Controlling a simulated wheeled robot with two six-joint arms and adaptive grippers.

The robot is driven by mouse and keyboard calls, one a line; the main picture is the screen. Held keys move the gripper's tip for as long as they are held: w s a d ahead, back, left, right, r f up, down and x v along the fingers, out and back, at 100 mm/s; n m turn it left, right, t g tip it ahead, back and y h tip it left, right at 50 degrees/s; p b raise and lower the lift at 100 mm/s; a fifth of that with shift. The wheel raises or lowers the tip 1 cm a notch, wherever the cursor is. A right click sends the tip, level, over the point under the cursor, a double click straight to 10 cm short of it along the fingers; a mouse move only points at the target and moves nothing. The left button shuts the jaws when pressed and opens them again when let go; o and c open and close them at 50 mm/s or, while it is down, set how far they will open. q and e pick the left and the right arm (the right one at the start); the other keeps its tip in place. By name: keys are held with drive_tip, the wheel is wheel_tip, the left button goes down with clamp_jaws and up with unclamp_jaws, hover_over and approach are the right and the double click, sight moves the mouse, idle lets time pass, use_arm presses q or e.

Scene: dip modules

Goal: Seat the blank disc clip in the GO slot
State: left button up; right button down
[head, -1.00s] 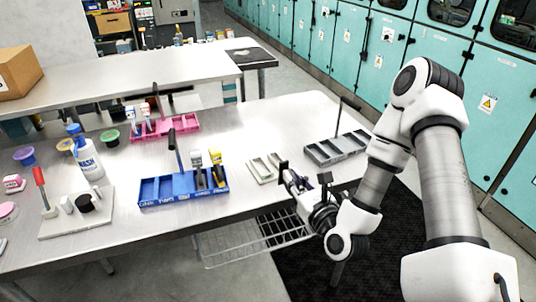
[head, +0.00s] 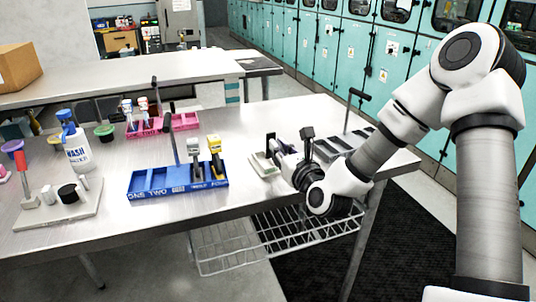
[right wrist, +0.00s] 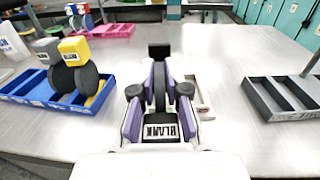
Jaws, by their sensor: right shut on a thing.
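My right gripper (head: 279,152) is shut on the blank disc clip, whose black-and-white BLANK label (right wrist: 160,131) shows between the purple-sided fingers in the right wrist view. A dark upright piece (right wrist: 159,52) shows beyond the fingertips. The gripper is over or beside the small pale slotted tray (head: 260,165) and hides part of it; I cannot tell whether the clip touches it. The blue compartment tray (head: 180,193) stands to its left, with a grey and a yellow clip at its right end. No GO label is readable. My left gripper is not in view.
A grey slotted rack (right wrist: 290,112) with a tall black handle stands to the right. A pink tray (head: 183,123) is farther back. A wash bottle (head: 78,150) and a pale board (head: 58,215) are at left.

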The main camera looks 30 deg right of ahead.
sight(271, 152)
drive_tip(key=w, duration=0.6)
drive_tip(key=shift+d+f+p, duration=0.25)
drive_tip(key=shift+d+p, duration=0.15)
drive_tip(key=f, duration=0.3)
drive_tip(key=shift+w+f, duration=0.2)
drive_tip(key=shift+w, duration=0.15)
drive_tip(key=shift+s+f+b, duration=0.1)
drive_tip(key=shift+s+b, duration=0.05)
drive_tip(key=shift+b, duration=0.15)
drive_tip(key=c, duration=1.2)
unclamp_jaws()
